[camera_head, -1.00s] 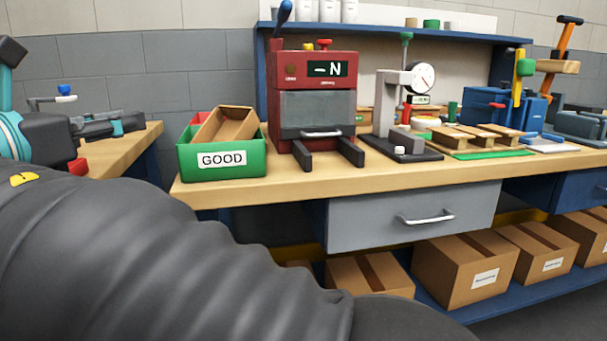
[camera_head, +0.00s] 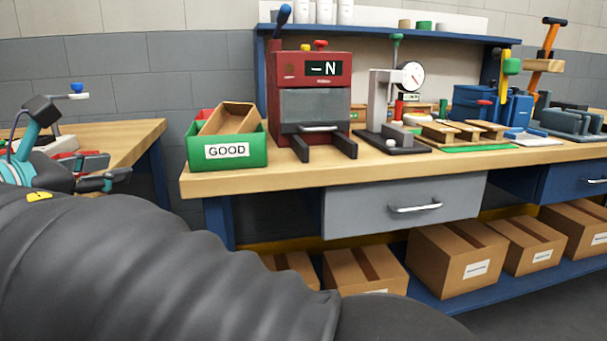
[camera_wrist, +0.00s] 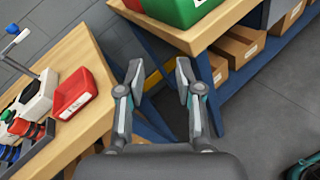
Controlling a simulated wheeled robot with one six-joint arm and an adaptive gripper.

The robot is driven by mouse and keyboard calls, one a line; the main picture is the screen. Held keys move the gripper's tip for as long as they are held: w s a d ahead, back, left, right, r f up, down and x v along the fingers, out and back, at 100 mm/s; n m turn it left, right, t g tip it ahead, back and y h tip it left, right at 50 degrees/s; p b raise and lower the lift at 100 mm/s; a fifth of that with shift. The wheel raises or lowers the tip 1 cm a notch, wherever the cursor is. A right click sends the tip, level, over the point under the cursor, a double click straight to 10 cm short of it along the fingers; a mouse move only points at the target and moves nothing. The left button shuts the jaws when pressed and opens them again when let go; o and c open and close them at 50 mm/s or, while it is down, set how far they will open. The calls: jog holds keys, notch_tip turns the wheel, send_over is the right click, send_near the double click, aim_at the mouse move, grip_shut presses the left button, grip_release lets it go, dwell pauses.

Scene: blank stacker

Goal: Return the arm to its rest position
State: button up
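My gripper (camera_wrist: 159,82) shows in the wrist view with its two fingers apart and nothing between them. It hangs over the gap between two wooden benches, with the grey floor below. In the head view part of my gripper and wrist (camera_head: 72,170) shows at the left edge, in front of the left bench. My dark ribbed arm sleeve (camera_head: 150,260) fills the lower left of the head view and hides what is behind it.
The main bench (camera_head: 290,180) carries a green GOOD bin (camera_head: 228,152), a red press (camera_head: 312,95) and a dial gauge stand (camera_head: 382,110). Cardboard boxes (camera_head: 455,262) sit on its lower shelf. The left bench (camera_wrist: 85,50) holds a red tray (camera_wrist: 73,94). The floor between the benches looks clear.

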notch_tip(320, 180, down, 12)
jog(key=d+r+m+g+y, duration=0.1)
jog(key=d+m+g+y, duration=0.1)
jog(key=d+m+g, duration=0.15)
jog(key=s+d+f+m+g, duration=0.2)
jog(key=d+f+m+g, duration=0.4)
jog(key=d+f, duration=0.4)
jog(key=s+d+f+m, duration=0.1)
jog(key=s+d+m, duration=0.2)
jog(key=d+m, duration=0.3)
jog(key=s+d+f+m+y+p, duration=0.1)
jog(key=d+m, duration=0.5)
jog(key=d, duration=0.8)
jog(key=s+d+f+m+p, duration=0.1)
jog(key=s+d+f+m, duration=0.1)
jog(key=s+d+m, duration=0.4)
jog(key=shift+d+f+m+y, duration=0.35)
jog(key=shift+d+m, duration=0.2)
jog(key=shift+d, duration=1.95)
